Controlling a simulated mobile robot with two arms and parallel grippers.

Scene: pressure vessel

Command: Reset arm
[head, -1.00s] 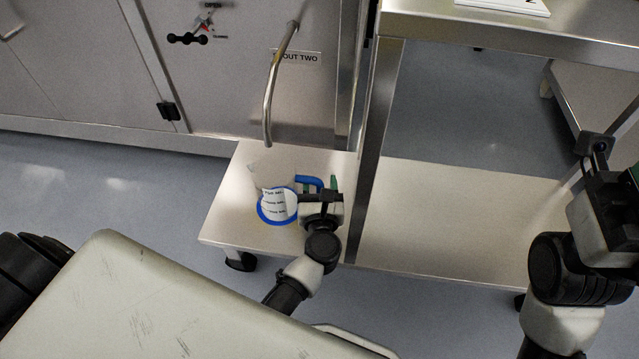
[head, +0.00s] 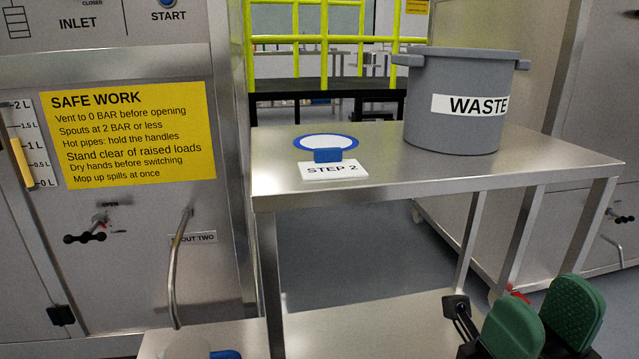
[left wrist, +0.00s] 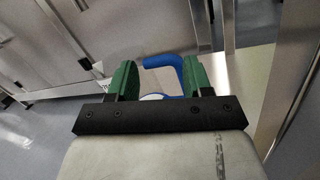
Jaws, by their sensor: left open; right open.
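My right gripper (head: 543,318) is at the lower right of the head view, in front of the steel table, with its two green fingers apart and nothing between them. My left gripper (left wrist: 160,75) shows in the left wrist view with its green fingers open. A blue-handled jug (left wrist: 165,62) shows between and beyond those fingers; whether they touch it I cannot tell. In the head view only the jug's top and blue handle (head: 225,354) show at the bottom edge; my left gripper is out of that view.
A steel table (head: 390,175) carries a grey WASTE bin (head: 450,125), a blue-rimmed white disc (head: 326,142) and a STEP 2 card (head: 333,171). A vessel panel (head: 110,270) with a bent spout (head: 178,265) stands at left. A lower shelf (head: 370,325) runs below the table.

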